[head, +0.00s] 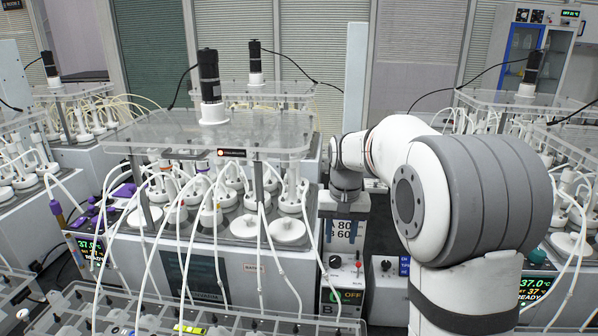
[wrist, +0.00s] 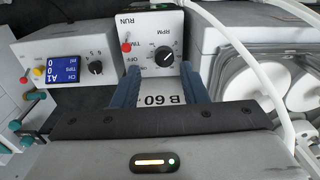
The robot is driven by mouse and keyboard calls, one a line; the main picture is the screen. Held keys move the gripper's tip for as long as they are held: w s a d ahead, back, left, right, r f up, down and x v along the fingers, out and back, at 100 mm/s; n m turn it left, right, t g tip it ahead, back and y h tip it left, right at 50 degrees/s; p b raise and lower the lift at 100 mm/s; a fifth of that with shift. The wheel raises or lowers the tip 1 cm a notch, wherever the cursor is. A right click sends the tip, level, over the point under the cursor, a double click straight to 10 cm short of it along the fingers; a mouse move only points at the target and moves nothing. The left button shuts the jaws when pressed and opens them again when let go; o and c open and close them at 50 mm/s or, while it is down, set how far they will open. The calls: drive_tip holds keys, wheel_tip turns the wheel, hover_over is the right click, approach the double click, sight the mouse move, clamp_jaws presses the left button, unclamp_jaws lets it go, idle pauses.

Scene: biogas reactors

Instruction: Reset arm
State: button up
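My gripper (wrist: 160,80) shows two blue fingers set wide apart in the wrist view. Between and below them is a pale panel (wrist: 158,99) marked "B 60"; I cannot tell if the fingers touch it. I see nothing gripped. In the head view my arm bends from the right toward the middle, and its wrist (head: 347,180) points down in front of the panel marked "A 80 B 60" (head: 347,230). The fingers are hard to make out there. A control box (wrist: 157,45) with a red switch and a black RPM knob lies just beyond the fingertips.
A reactor station with a clear top plate (head: 215,133), white vessels and looping tubes stands left of my arm. Another clear-topped station (head: 525,100) is at the right. A box with a blue display (wrist: 62,75) sits left in the wrist view. Tubes cross its right side.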

drive_tip(key=s+n+t, duration=0.1)
drive_tip(key=s+t, duration=0.2)
drive_tip(key=s, duration=2.3)
drive_tip(key=shift+s+d+f+n, duration=0.15)
drive_tip(key=shift+s+d+n, duration=0.15)
drive_tip(key=shift+n, duration=0.1)
idle(1.3)
